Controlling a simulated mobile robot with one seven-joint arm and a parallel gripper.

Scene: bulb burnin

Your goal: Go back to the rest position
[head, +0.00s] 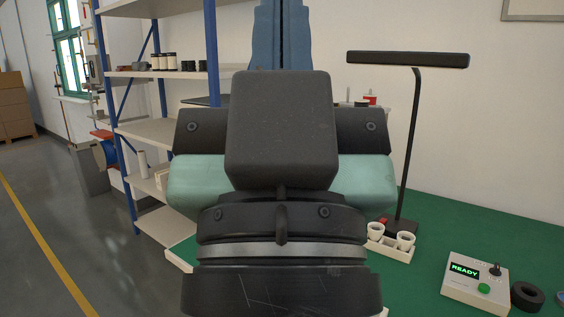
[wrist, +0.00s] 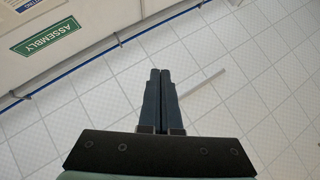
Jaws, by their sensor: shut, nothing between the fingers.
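My gripper shows at the top middle of the head view (head: 282,30), in front of the shelf and wall, raised above the bench. In the wrist view its two dark fingers (wrist: 160,74) lie side by side, shut, with nothing between them. Beyond the fingers the wrist view shows a white tiled surface, and no object is near the fingertips. My arm hides the middle of the head view, including part of the bench and what stands behind it.
The green bench top (head: 470,225) lies at the right. On it stand a black lamp (head: 412,130), a white tray with cups (head: 390,245), a control box reading READY (head: 475,283) and a black ring (head: 527,295). A shelf rack (head: 150,74) stands behind left. Floor at left is clear.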

